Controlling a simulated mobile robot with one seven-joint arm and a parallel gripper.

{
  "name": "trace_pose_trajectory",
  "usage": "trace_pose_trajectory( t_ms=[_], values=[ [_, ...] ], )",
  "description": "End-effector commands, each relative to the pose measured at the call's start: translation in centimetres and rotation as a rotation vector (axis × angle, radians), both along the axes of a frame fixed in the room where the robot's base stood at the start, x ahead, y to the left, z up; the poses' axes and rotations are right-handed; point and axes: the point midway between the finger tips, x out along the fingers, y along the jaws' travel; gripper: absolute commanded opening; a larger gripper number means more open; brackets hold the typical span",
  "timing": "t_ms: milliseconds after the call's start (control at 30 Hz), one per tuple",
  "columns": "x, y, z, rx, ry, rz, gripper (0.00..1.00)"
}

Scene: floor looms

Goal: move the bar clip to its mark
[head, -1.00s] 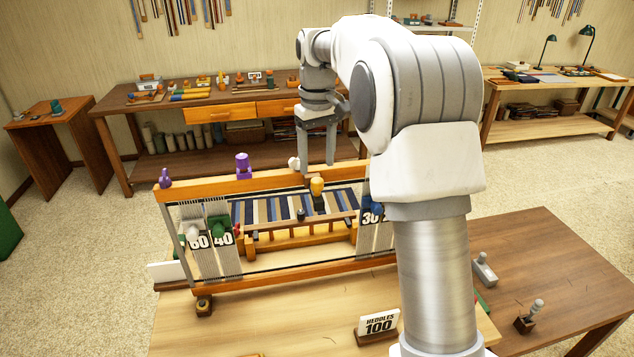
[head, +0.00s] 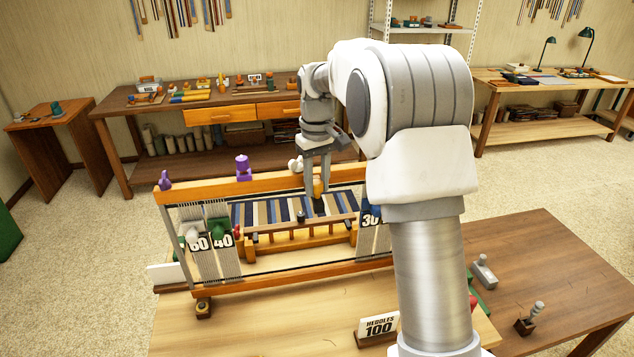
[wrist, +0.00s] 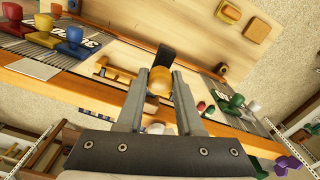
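The bar clip, with a rounded orange-yellow knob (head: 318,188) and a dark lower part, stands at the loom's top beam, in front of the striped cloth. In the wrist view the knob (wrist: 159,84) fills the gap between my two fingers, and a black piece (wrist: 165,55) shows just past the fingertips. My gripper (head: 317,186) points down over the beam with one finger on each side of the knob and appears shut on it. The clip's foot is partly hidden. I cannot make out its mark.
The loom's top beam (head: 205,186) also carries purple pieces (head: 243,168) and a white one (head: 295,164). Heddle panels marked 60 and 40 (head: 222,241) hang at left, with 30 (head: 371,219) at right. A "HEDDLES 100" sign (head: 380,326) stands on the near table.

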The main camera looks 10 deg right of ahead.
Motion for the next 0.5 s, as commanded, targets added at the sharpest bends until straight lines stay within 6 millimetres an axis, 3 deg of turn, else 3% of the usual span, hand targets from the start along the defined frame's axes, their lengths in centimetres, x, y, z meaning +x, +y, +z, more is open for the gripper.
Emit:
trace_pose_trajectory(
  t_ms=[33,100,500],
  values=[
    [0.00,0.00,0.01,0.000,0.000,0.000,0.10],
    [0.01,0.00,0.02,0.000,0.000,0.000,0.00],
    [0.01,0.00,0.04,0.000,-0.001,0.000,0.00]
  ],
)
